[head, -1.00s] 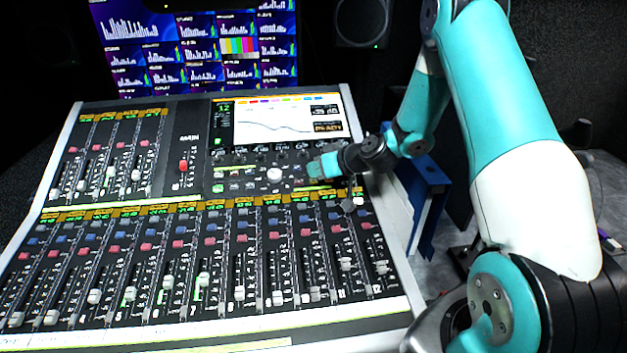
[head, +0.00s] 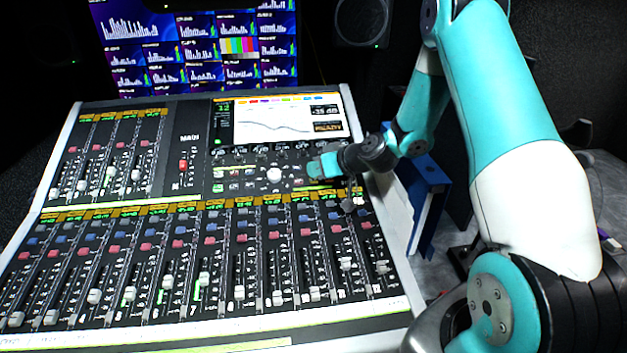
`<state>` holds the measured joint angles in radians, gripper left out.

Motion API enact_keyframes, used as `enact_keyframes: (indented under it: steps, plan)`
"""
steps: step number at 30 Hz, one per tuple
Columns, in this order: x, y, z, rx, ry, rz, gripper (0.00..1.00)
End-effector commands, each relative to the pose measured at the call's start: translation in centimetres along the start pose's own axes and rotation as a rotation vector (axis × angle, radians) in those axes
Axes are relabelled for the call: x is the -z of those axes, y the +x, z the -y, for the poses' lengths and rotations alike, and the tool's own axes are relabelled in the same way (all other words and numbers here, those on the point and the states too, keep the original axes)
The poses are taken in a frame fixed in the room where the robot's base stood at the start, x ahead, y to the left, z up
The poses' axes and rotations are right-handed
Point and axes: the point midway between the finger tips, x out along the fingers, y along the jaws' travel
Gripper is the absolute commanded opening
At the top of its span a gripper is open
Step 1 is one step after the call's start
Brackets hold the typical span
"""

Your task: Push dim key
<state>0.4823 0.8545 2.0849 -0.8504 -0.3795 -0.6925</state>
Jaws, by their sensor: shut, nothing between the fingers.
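The mixing console (head: 190,336) fills the left and middle of the head view. Its master section has small lit keys (head: 234,187) below the screen (head: 280,120). The key labels are too small to read, so I cannot tell which one is the dim key. My gripper (head: 349,204) is shut and empty, low over the right side of the console near the upper edge of the fader bank. My teal and black wrist hides part of the panel there. I cannot tell whether the fingertips touch a key.
A light round knob (head: 274,175) stands left of my wrist. Rows of faders (head: 203,279) fill the near panel. A monitor wall (head: 195,45) and a speaker (head: 362,20) stand behind.

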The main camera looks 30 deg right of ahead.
Motion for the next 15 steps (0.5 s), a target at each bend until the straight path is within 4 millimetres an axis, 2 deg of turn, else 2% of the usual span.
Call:
enact_keyframes:
  steps: [15]
  plan:
    - [-0.44,0.55,-0.40,0.000,0.000,0.000,0.00]
